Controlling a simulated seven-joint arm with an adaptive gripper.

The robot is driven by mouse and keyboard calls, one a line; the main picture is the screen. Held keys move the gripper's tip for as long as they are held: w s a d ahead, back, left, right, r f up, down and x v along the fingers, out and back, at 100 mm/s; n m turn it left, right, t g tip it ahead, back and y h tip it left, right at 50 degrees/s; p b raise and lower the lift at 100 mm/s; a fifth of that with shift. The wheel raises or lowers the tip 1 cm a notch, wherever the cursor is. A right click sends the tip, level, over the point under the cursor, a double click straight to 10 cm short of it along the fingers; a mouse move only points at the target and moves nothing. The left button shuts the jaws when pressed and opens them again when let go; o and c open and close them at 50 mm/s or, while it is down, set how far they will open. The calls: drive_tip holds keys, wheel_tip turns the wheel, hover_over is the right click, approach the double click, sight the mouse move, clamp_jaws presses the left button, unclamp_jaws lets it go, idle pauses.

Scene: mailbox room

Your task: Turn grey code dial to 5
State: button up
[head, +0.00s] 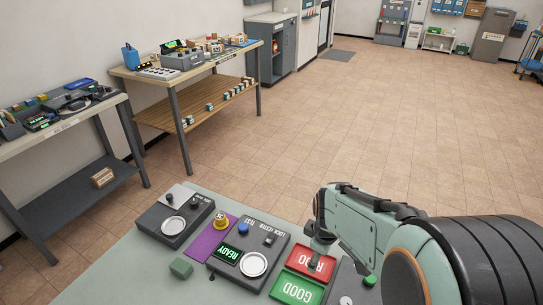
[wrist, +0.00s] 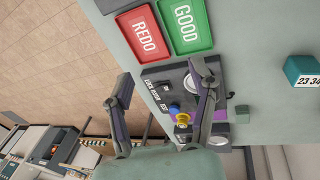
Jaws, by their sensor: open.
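I cannot tell for sure which part is the grey code dial. A dark panel (head: 232,273) marked LOCK KEYPAD TEST has a green READY display (head: 227,255), a round pale disc (head: 254,265) and a blue knob (head: 243,229). Another dark panel (head: 150,219) to its left carries a similar pale disc (head: 173,226). My gripper (head: 319,248) is above the red REDO tray, right of the lettered panel. In the wrist view my gripper (wrist: 162,72) has its fingers apart with nothing held; the right finger covers part of the lettered panel (wrist: 156,80).
The red REDO tray (head: 310,264) and green GOOD tray (head: 297,290) lie right of the panel. A yellow piece (head: 221,219) stands on a purple mat (head: 207,241). A teal block (head: 181,267) sits at the front. My arm partly hides another dark panel (head: 340,285).

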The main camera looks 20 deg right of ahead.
sight(346, 303)
drive_tip(key=s+d+f+m, duration=0.1)
drive_tip(key=d+f, duration=0.1)
drive_tip(key=f, duration=0.1)
drive_tip(key=s+d+f+m+g+y, duration=0.1)
drive_tip(key=s+d+f, duration=0.1)
drive_tip(key=f, duration=0.1)
drive_tip(key=s+d+f+m+g, duration=0.1)
drive_tip(key=s+d+f, duration=0.1)
drive_tip(key=f, duration=0.1)
drive_tip(key=shift+d+f, duration=0.2)
drive_tip(key=shift+d, duration=0.05)
drive_tip(key=shift+f, duration=3.2)
clamp_jaws()
